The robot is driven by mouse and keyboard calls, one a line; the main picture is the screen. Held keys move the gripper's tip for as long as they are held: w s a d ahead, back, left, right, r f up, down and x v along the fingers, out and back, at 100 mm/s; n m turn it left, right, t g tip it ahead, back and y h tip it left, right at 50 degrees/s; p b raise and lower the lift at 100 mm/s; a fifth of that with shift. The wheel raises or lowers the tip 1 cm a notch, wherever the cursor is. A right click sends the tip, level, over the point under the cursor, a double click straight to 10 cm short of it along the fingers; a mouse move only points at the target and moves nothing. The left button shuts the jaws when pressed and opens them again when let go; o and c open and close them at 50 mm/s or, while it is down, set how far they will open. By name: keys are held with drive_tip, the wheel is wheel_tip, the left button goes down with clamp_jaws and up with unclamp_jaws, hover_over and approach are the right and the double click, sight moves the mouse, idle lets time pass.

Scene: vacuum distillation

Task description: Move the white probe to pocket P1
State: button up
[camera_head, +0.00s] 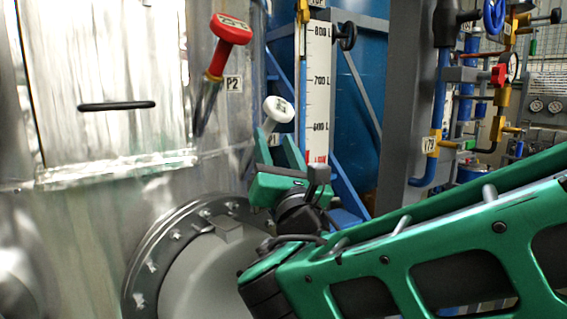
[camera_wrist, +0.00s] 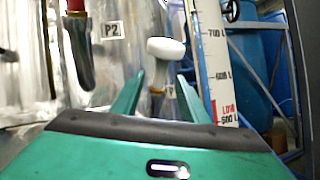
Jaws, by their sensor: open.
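The P1 pocket's mouth is hidden.
A red-headed probe (camera_head: 231,29) stands in the P2 pocket (camera_head: 207,105), up and left. A litre scale (camera_head: 317,80) and a blue tank with its frame stand close on the right. A round bolted flange (camera_head: 150,269) lies below my gripper.

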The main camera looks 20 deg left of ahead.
drive_tip(key=shift+v, duration=2.75)
